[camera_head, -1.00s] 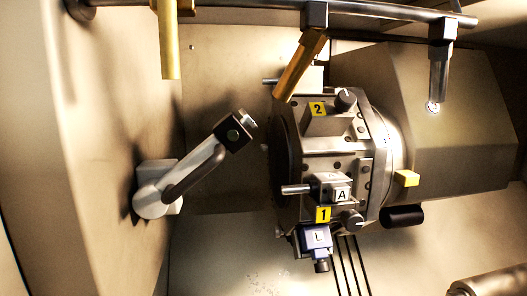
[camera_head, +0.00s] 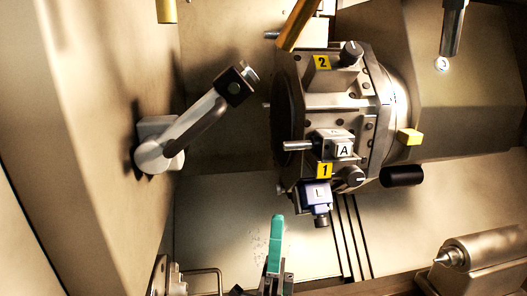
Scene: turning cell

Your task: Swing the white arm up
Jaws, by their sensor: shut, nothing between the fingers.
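The white arm (camera_head: 195,128) is mounted on the left wall by a pale round pivot. It slants up and to the right and ends in a black block (camera_head: 235,87) with a bright metal tip. My gripper (camera_head: 277,222) shows at the bottom centre as teal fingers pointing up, pressed together. It is below and to the right of the white arm, well apart from it. Nothing shows between the fingers. The lower part of the gripper is cut off by the frame's bottom edge.
A tool turret (camera_head: 330,110) with tags 1 and 2 stands right of the white arm. Brass nozzles (camera_head: 297,24) hang above. A pointed metal cylinder (camera_head: 480,250) is at lower right. A grey metal part with a bent rod (camera_head: 205,271) is at lower left.

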